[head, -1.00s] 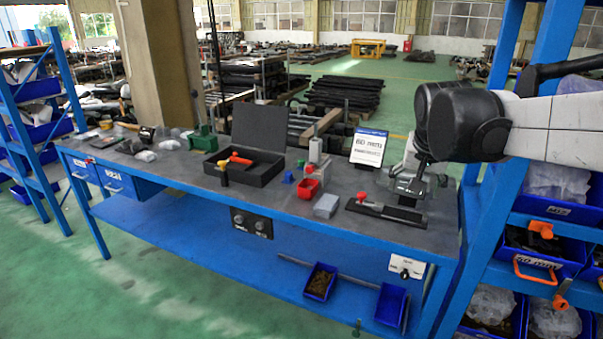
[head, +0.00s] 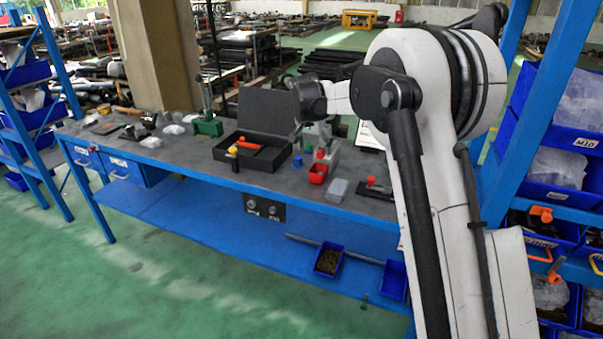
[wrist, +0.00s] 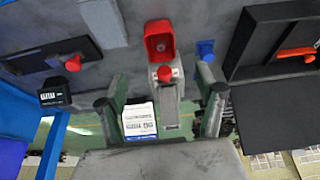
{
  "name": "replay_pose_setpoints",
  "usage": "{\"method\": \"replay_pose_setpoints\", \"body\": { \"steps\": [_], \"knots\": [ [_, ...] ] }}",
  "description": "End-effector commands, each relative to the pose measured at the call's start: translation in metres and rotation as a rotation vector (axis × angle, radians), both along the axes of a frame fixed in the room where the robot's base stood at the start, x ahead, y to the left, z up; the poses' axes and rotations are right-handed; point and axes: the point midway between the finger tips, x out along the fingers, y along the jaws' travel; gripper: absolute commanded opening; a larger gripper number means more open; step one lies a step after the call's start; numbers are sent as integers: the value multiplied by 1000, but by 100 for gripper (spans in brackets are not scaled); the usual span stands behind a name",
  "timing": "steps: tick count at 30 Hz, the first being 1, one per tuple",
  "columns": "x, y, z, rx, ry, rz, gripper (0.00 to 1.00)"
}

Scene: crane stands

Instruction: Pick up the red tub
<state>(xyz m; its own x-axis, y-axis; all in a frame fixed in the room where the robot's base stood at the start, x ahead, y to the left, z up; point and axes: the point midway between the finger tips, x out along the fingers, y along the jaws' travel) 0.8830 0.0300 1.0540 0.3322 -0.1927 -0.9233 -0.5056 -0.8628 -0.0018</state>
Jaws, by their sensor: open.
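The red tub (head: 318,173) is a small open container near the front edge of the grey-topped workbench (head: 205,172), between a small blue block and a light grey block. In the wrist view the red tub (wrist: 160,41) is at the top centre, past my fingertips. My gripper (head: 301,128) hangs above and behind the tub in the head view, its fingers hard to make out there. In the wrist view my gripper (wrist: 161,97) has its two fingers wide apart with nothing held. A grey piece with a red knob (wrist: 164,73) stands right beside the tub.
The blue block (wrist: 205,49) and light grey block (wrist: 103,22) flank the tub. An open black case (head: 222,150) with an orange-red tool lies left of it. A dark flat bar with a red knob (head: 371,182) lies right. A white sign (wrist: 139,120) stands behind.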

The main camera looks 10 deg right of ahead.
Motion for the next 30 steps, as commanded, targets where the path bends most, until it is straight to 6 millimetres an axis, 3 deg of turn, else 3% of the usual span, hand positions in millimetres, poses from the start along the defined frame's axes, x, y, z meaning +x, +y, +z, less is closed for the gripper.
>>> {"method": "replay_pose_setpoints", "body": {
  "steps": [7, 18, 30],
  "knots": [
    [12, -2, -19, -1, 3, -12, 68],
    [31, -15, -76, -1, 3, -10, 68],
    [38, -24, -99, -2, 3, -11, 68]
  ]
}}
